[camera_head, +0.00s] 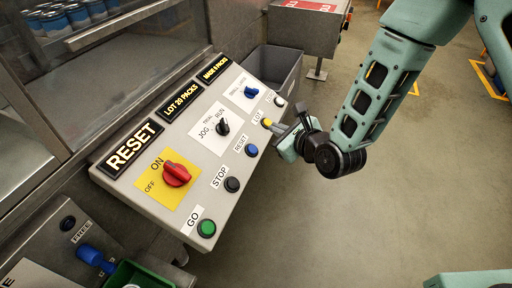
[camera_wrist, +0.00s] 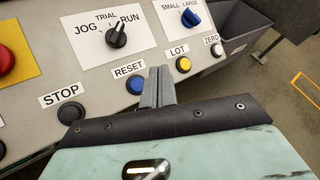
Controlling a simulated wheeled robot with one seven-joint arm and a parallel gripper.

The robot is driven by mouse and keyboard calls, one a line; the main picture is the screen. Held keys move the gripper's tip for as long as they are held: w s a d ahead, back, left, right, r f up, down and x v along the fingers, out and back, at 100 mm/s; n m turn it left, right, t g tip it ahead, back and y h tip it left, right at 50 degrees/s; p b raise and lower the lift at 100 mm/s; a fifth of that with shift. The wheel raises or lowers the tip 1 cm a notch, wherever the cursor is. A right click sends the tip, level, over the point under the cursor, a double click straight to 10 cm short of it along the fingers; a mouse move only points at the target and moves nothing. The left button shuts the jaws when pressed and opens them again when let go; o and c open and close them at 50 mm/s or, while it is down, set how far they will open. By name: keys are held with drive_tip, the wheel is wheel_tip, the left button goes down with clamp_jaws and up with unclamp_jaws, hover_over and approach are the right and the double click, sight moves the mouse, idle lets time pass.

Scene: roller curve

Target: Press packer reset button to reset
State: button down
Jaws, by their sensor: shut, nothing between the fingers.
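The blue button labelled RESET (camera_head: 252,150) is on the sloped grey control panel (camera_head: 205,185), between the black STOP button (camera_head: 232,184) and the yellow LOT button (camera_head: 266,122). In the wrist view the blue RESET button (camera_wrist: 136,85) is just left of my fingertips. My gripper (camera_head: 272,126) is shut and empty, its fingers pointing at the panel close to the yellow button. In the wrist view the shut fingers (camera_wrist: 160,82) lie between the blue button and the yellow LOT button (camera_wrist: 183,64). I cannot tell whether they touch the panel.
The panel also carries a green GO button (camera_head: 206,228), a red ON/OFF knob (camera_head: 176,174), a black JOG/RUN knob (camera_head: 222,127) and a blue size knob (camera_head: 251,92). A grey bin (camera_head: 285,65) stands behind the panel. The floor at right is open.

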drive_tip(key=b, duration=0.6)
approach(252, 144)
drive_tip(key=shift+w+r+x, duration=0.1)
drive_tip(key=shift+r+x, duration=0.05)
drive_tip(key=shift+x, duration=0.7)
drive_tip(key=shift+w+r+x, duration=0.1)
drive_tip(key=shift+r+x, duration=0.05)
drive_tip(key=shift+x, duration=0.7)
drive_tip(key=shift+w+r+x, duration=0.1)
drive_tip(key=shift+r+x, duration=0.1)
drive_tip(key=shift+x, duration=0.6)
drive_tip(key=shift+a+f, duration=0.1)
drive_tip(key=shift+f, duration=0.25)
drive_tip(key=shift+w+a+f+b, duration=0.2)
drive_tip(key=shift+f+b, duration=0.15)
drive_tip(key=shift+b, duration=0.25)
idle(0.5)
drive_tip(key=shift+s+d+r+p, duration=0.2)
drive_tip(key=shift+d+r+p, duration=0.25)
drive_tip(key=shift+r, duration=0.3)
